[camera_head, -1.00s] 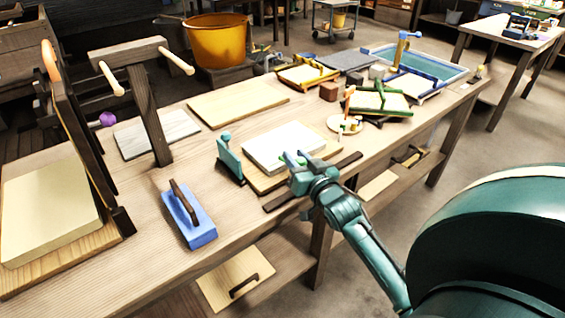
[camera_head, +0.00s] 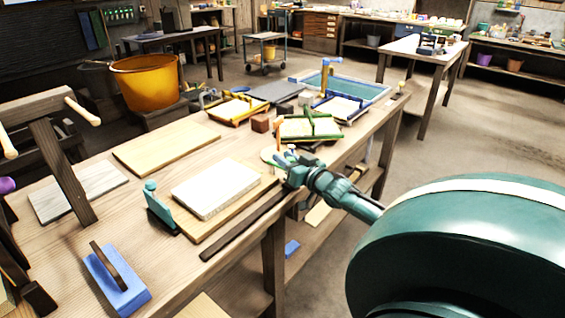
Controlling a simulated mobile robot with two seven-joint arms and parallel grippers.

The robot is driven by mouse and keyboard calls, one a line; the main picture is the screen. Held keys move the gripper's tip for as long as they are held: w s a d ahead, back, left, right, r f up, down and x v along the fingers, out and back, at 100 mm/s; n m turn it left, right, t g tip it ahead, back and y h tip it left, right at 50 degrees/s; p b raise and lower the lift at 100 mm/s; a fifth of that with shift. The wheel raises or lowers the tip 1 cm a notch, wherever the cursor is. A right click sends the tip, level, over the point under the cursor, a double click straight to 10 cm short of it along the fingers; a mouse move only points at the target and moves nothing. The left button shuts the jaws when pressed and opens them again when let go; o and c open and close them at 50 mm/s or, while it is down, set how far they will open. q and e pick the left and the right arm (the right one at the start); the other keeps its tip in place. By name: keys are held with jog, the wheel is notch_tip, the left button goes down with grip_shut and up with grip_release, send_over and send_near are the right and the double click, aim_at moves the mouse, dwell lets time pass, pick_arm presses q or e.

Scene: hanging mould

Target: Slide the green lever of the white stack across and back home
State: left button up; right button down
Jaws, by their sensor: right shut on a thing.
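The white stack (camera_head: 215,188) is a pale slab lying flat on a wooden board (camera_head: 262,191) on the bench. A teal-green upright piece with a round knob (camera_head: 160,210), which looks like the green lever, stands at the stack's left end. My right gripper (camera_head: 285,160) is beyond the stack's right end, near the far end of a dark bar (camera_head: 240,228), well apart from the teal piece. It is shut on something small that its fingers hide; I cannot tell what. My left gripper is not in view.
The green-framed mould (camera_head: 309,128) is just behind. A blue float with a handle (camera_head: 117,280) lies at the near left. A bare board (camera_head: 165,143) lies behind the stack.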

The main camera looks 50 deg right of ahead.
jog(key=shift+d+r, duration=0.15)
jog(key=shift+d, duration=0.15)
jog(key=c, duration=1.5)
grip_release()
jog(key=shift+c, duration=0.2)
jog(key=o, duration=0.4)
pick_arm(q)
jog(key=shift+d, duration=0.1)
pick_arm(e)
jog(key=shift+o, duration=0.2)
jog(key=shift+s+a+f, duration=0.1)
jog(key=shift+s+f, duration=0.05)
jog(key=shift+f, duration=0.05)
pick_arm(q)
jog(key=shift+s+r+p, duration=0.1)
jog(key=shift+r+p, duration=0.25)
jog(key=shift+p, duration=0.5)
pick_arm(e)
jog(key=s+a, duration=0.1)
jog(key=s, duration=1.1)
jog(key=shift+s+a, duration=0.2)
jog(key=shift+s, duration=0.15)
